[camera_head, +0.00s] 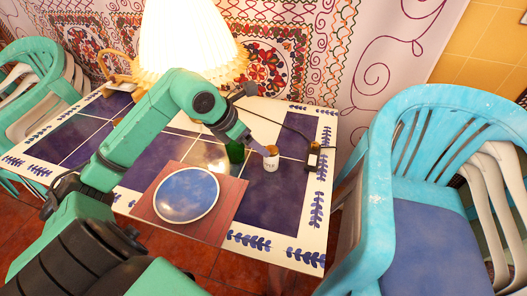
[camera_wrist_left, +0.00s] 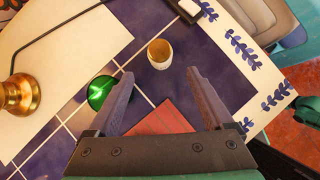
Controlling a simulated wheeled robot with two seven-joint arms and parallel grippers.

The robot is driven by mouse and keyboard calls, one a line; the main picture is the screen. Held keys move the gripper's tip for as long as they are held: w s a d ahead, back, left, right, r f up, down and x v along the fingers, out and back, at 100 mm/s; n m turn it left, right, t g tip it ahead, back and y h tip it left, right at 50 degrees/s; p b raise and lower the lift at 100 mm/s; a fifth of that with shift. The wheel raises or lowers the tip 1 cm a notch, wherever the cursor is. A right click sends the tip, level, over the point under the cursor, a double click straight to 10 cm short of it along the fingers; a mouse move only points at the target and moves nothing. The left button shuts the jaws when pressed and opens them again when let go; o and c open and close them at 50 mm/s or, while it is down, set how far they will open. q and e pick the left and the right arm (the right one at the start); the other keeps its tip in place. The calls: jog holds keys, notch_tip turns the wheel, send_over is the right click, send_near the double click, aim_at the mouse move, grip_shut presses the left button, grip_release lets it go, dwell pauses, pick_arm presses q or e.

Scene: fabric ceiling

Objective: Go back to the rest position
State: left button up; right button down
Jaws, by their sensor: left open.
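My left gripper (camera_head: 257,149) reaches over the tiled table (camera_head: 75,149) from the left. In the left wrist view the left gripper (camera_wrist_left: 160,82) is open, with nothing between its fingers. A small white cup (camera_head: 271,163) stands on the table by the fingertips. In the wrist view the cup (camera_wrist_left: 160,54) lies just beyond the fingertips and looks apart from them. My right gripper is in neither view.
A green glass object (camera_head: 235,152) stands beside the cup. A lit lamp (camera_head: 188,40) stands behind the arm. A turquoise chair (camera_head: 440,120) is at the right.

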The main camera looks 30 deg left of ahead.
pick_arm(q)
jog(key=shift+s+r, duration=0.3)
jog(key=shift+r, duration=0.2)
jog(key=shift+a, duration=0.1)
